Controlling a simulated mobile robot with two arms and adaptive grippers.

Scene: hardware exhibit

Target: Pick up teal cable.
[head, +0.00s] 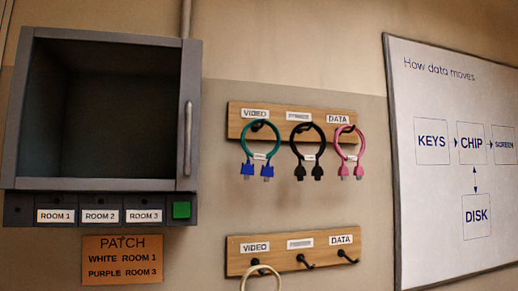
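The teal cable (248,139) hangs in a loop from the left hook of the upper wooden rack (284,109), under the VIDEO label. Its two blue connectors point down, and a small white tag sits low on the loop. A black cable (293,145) hangs to its right on the middle hook. A pink cable (361,146) hangs on the right hook under DATA. Neither of my grippers is in view.
A lower wooden rack (279,240) has hooks; a cream cable (247,271) hangs at its left. A grey open cabinet (187,120) with room labels and a green button (181,210) is at left. An orange PATCH sign (122,273) is below. A whiteboard (440,90) is at right.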

